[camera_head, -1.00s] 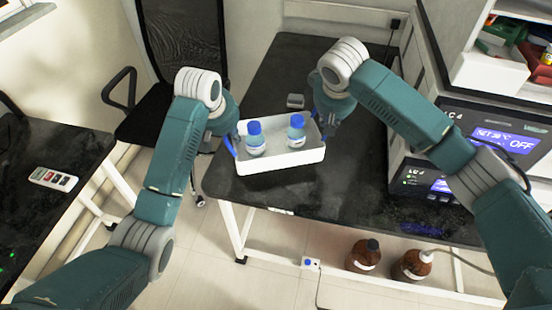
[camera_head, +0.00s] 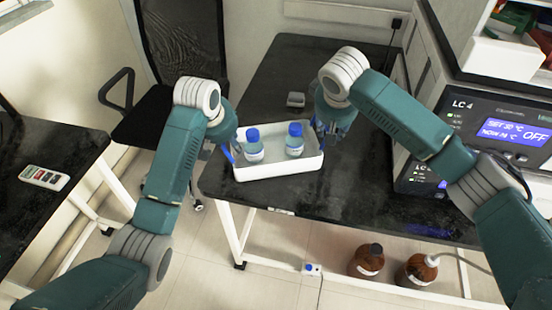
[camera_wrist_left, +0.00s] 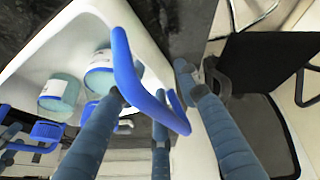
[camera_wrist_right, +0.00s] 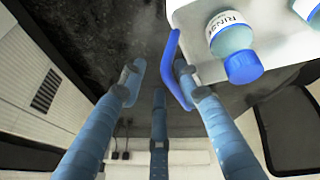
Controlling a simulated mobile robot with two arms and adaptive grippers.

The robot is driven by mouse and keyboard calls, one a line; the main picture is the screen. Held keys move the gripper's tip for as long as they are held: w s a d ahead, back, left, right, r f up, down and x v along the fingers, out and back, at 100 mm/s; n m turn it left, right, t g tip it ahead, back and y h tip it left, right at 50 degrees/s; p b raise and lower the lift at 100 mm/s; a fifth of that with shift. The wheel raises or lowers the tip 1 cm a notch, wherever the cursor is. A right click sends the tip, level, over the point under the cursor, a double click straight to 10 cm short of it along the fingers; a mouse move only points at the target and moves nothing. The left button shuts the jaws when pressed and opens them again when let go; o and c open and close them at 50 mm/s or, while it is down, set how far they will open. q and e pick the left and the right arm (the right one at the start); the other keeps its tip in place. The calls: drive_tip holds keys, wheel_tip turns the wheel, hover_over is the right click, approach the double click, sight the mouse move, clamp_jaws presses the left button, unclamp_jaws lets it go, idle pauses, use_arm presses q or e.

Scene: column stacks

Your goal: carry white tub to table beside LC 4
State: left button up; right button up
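The white tub (camera_head: 280,170) appears to rest on the black table (camera_head: 370,190), left of the LC 4 units, near the table's front edge. Two blue-capped bottles (camera_head: 254,146) (camera_head: 295,141) stand in it. My left gripper (camera_head: 230,148) is at the tub's left end; in the left wrist view its fingers (camera_wrist_left: 150,75) are apart, on either side of the tub wall (camera_wrist_left: 190,150). My right gripper (camera_head: 322,128) is at the tub's right end; in the right wrist view its fingers (camera_wrist_right: 157,72) are apart, with dark table showing between them.
The LC 4 unit (camera_head: 500,130) stands at the right of the table. A small grey object (camera_head: 295,99) lies behind the tub. A black chair (camera_head: 180,45) is at the back left. Brown bottles (camera_head: 367,260) (camera_head: 417,270) stand below the table. Another table (camera_head: 40,205) is at the left.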

use_arm(q)
drive_tip(key=shift+d, duration=0.1)
use_arm(e)
drive_tip(key=shift+a, duration=0.1)
use_arm(q)
drive_tip(key=shift+r, duration=0.15)
drive_tip(key=shift+s+r, duration=0.15)
drive_tip(key=shift+r, duration=0.1)
drive_tip(key=v, duration=1.1)
drive_tip(key=shift+r, duration=0.1)
use_arm(e)
drive_tip(key=v, duration=1.2)
use_arm(q)
drive_tip(key=shift+s, duration=0.1)
use_arm(e)
drive_tip(key=shift+a, duration=0.1)
